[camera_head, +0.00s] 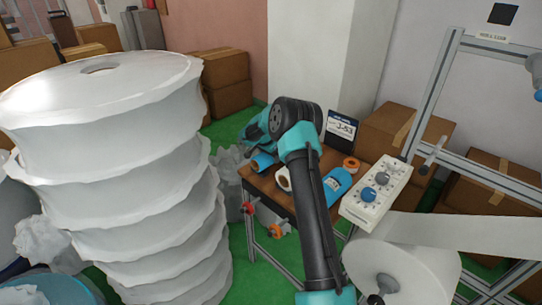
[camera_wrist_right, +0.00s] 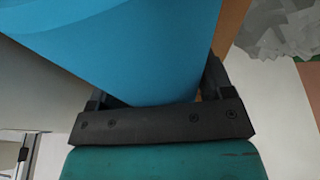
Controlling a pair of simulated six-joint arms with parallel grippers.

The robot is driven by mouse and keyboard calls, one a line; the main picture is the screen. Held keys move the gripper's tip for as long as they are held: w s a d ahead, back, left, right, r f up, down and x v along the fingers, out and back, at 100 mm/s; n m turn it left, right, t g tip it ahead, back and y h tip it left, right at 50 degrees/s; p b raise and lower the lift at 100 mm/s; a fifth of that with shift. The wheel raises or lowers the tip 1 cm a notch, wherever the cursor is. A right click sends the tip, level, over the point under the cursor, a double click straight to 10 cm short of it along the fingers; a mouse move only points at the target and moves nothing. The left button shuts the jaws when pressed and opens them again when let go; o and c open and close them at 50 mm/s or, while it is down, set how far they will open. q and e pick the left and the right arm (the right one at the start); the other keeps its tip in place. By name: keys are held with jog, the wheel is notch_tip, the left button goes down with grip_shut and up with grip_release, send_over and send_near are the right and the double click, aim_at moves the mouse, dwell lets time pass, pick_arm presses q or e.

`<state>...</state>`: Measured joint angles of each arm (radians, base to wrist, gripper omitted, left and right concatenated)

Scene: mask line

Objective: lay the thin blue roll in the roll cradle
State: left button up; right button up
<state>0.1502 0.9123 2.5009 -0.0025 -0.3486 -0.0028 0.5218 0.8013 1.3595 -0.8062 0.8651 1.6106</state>
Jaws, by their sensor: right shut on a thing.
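My right gripper (camera_wrist_right: 155,92) is shut on a blue roll (camera_wrist_right: 130,45), whose smooth side fills the space between the jaws in the right wrist view. In the head view my right arm rises from the bottom and bends over the wooden table (camera_head: 262,183). Its jaws are hard to make out there. A blue roll (camera_head: 262,163) shows just below the teal wrist at the table's left end and seems to be the held one. I cannot clearly pick out the roll cradle. My left gripper is out of view.
A white roll (camera_head: 284,179) and an orange roll (camera_head: 351,163) are on the table, with a sign (camera_head: 341,128) behind. A control box (camera_head: 376,192) and a large white roll (camera_head: 400,272) stand at right. Tall stacked white rolls (camera_head: 110,150) fill the left.

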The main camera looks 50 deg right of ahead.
jog(key=shift+f, duration=0.4)
jog(key=o, duration=1)
jog(key=v, duration=1.7)
jog(key=shift+s+r, duration=0.1)
jog(key=shift+r, duration=0.1)
